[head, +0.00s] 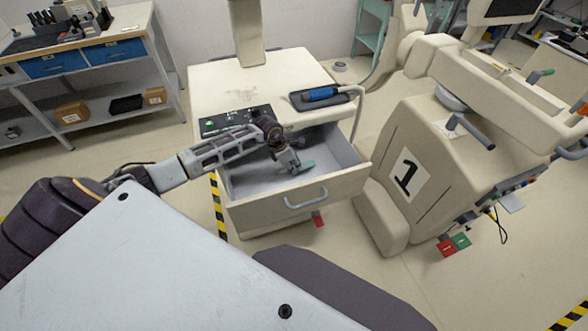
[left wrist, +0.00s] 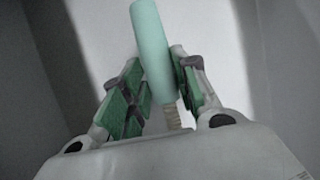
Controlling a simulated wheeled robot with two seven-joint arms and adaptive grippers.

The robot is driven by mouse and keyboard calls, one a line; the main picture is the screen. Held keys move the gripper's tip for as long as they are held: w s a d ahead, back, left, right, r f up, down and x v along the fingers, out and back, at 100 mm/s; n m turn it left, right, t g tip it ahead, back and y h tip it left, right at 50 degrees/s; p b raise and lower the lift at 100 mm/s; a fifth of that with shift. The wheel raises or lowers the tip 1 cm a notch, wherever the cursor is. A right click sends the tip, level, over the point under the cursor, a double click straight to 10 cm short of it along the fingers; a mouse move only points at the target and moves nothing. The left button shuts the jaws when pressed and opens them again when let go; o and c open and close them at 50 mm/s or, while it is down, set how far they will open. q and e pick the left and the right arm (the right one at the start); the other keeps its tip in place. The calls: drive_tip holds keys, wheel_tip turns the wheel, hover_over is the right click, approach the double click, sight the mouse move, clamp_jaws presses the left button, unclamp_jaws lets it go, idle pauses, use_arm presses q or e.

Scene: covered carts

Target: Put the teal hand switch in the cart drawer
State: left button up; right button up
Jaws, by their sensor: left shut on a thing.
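The teal hand switch (head: 305,166) is over the open cart drawer (head: 339,185) in the head view. My left gripper (head: 293,165) reaches down into the drawer space and is shut on the switch. In the left wrist view the switch (left wrist: 152,50) stands out between the two green-padded fingers (left wrist: 156,95), with a ribbed piece below it. Grey drawer surfaces fill the background there. I cannot tell whether the switch touches the drawer floor. My right gripper is not in view.
A blue-handled thing lies in a dark tray (head: 321,96) on the cart top (head: 215,88). A dark panel (head: 223,123) is at its front left. A shelf bench (head: 95,55) is at the back left.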

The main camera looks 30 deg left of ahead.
use_arm(q)
drive_tip(key=shift+f, duration=1.4)
drive_tip(key=o, duration=1)
drive_tip(key=shift+f, duration=0.1)
drive_tip(key=shift+v, duration=6.1)
drive_tip(key=shift+d, duration=0.1)
